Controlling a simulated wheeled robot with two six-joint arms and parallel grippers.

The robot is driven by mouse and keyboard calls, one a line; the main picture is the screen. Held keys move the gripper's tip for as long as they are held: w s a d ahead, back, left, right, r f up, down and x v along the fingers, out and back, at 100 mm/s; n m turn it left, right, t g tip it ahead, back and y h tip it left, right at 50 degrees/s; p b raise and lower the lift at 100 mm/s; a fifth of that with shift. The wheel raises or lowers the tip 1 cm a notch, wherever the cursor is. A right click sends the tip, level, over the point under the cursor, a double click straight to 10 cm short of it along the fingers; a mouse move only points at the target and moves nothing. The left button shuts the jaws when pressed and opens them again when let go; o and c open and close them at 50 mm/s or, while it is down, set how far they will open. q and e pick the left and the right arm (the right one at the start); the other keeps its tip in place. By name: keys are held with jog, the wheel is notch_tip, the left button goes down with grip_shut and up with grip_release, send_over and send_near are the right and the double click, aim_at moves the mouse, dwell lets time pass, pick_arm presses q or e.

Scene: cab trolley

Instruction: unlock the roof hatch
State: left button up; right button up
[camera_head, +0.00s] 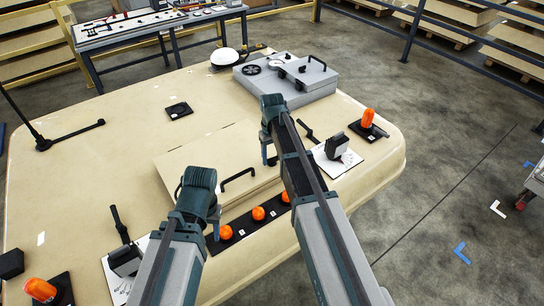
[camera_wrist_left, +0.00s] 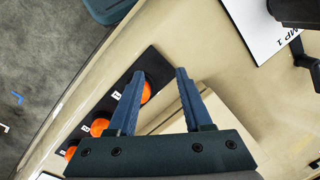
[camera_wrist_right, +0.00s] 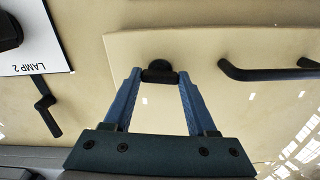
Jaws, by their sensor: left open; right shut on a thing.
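The roof hatch (camera_head: 205,150) is a flat beige lid, lying closed on the beige roof, with a black bar handle (camera_head: 238,176). In the right wrist view the lid (camera_wrist_right: 215,45) and handle (camera_wrist_right: 265,73) fill the right side. A small black latch knob (camera_wrist_right: 158,75) sits at the lid's edge. My right gripper (camera_wrist_right: 158,82) is shut on this knob, its fingertips on either side; my arm mostly hides it in the head view. My left gripper (camera_wrist_left: 158,75) is open and empty above the roof, near the lid's front edge and the orange lamps.
A black strip with several orange lamps (camera_head: 258,213) lies in front of the hatch. A lamp switch panel (camera_head: 336,160) stands to the right, another (camera_head: 124,262) at front left. A grey box (camera_head: 305,82) sits at the back right. The roof left of the hatch is mostly clear.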

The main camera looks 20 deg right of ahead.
aim_at(272, 158)
jog(key=shift+n, duration=0.9)
jog(key=o, duration=1.4)
jog(key=shift+c, duration=0.2)
pick_arm(q)
notch_tip(272, 158, up, 14)
jog(key=p, duration=1.4)
pick_arm(e)
notch_tip(272, 158, up, 14)
pick_arm(q)
jog(key=shift+f, duration=0.15)
pick_arm(e)
jog(key=shift+f, duration=0.15)
